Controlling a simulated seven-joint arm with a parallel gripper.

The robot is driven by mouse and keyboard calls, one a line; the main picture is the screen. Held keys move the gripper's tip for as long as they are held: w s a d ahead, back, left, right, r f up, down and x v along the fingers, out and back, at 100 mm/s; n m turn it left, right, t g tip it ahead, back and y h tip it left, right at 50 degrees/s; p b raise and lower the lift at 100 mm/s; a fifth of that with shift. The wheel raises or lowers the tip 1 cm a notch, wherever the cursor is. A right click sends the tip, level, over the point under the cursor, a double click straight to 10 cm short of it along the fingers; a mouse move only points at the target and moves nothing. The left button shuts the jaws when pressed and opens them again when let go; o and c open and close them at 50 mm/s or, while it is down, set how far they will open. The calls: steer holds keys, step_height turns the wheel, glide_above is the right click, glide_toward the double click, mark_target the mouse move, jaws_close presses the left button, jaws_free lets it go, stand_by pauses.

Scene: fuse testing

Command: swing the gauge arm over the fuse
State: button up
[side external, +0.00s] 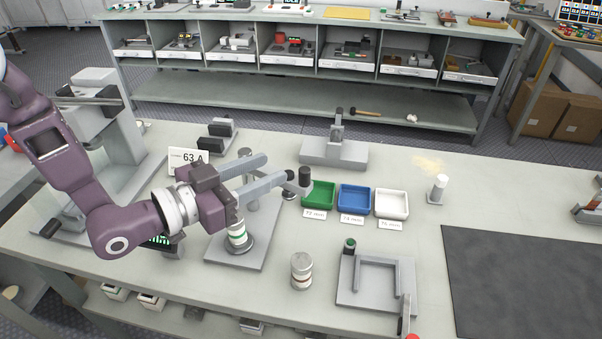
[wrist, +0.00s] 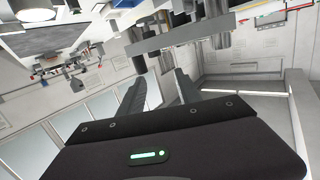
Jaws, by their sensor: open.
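The fuse (side external: 238,236), a pale cylinder with a green band, stands upright in a round holder on a grey base plate (side external: 227,257) in the side view. My gripper (side external: 281,167) reaches to the right above that plate, its two long grey fingers apart. A dark knob (side external: 305,175) is just beyond the fingertips and seems to belong to the gauge arm; the rest of the gauge arm is hard to separate from my fingers. In the wrist view my gripper (wrist: 162,82) is open, with a grey bar (wrist: 182,39) crossing beyond the fingers. Contact cannot be told.
Green (side external: 319,193), blue (side external: 354,198) and white (side external: 391,203) trays stand right of the fingertips. A banded cylinder (side external: 301,271) and a grey U-shaped fixture (side external: 377,283) are in front. A white cylinder (side external: 437,189) stands beside a faint smoky haze. A dark mat (side external: 520,280) lies clear at right.

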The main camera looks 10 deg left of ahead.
mark_target(300, 177)
steer(key=d+f+h, duration=0.1)
steer(key=s+d+f, duration=0.1)
steer(key=shift+s+d+f+h, duration=0.2)
steer(key=shift+s+d+h, duration=0.1)
steer(key=shift+d+h, duration=0.1)
steer(key=x, duration=0.6)
steer(key=shift+w, duration=0.15)
steer(key=shift+c, duration=0.4)
jaws_close()
steer(key=shift+r, duration=0.1)
